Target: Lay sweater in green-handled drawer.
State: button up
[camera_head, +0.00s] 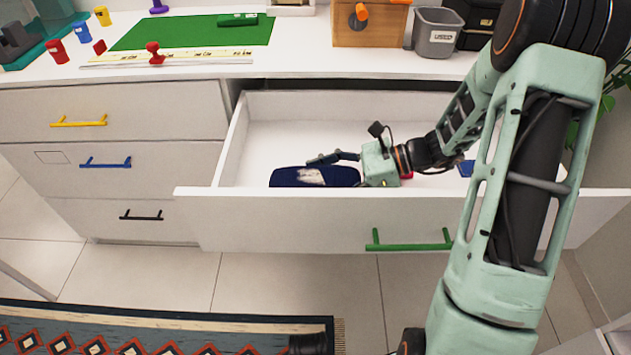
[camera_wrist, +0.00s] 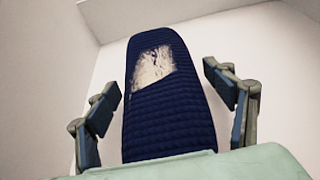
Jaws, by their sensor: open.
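The green-handled drawer (camera_head: 300,215) is pulled open, with its green handle (camera_head: 410,246) on the front. A dark blue, quilted-looking oblong (camera_head: 283,177) with a pale patch lies in it near the front wall. I cannot tell whether this is the sweater; no other garment shows. My gripper (camera_head: 335,157) reaches low into the drawer beside the oblong. In the wrist view my gripper (camera_wrist: 168,92) is open, its fingers spread either side of the oblong (camera_wrist: 160,115) with gaps between. Contact is not clear.
A small red thing (camera_head: 407,175) and a blue thing (camera_head: 466,168) show partly behind my arm in the drawer. The drawer's left part is bare. Shut drawers with yellow (camera_head: 79,122), blue (camera_head: 106,163) and black (camera_head: 141,215) handles stand left. The counter above holds several objects.

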jog(key=shift+r, duration=0.25)
jog(key=p+v, duration=0.3)
jog(key=v, duration=0.9)
jog(key=shift+d+f+p, duration=0.1)
jog(key=shift+f+p, duration=0.05)
jog(key=shift+p, duration=0.15)
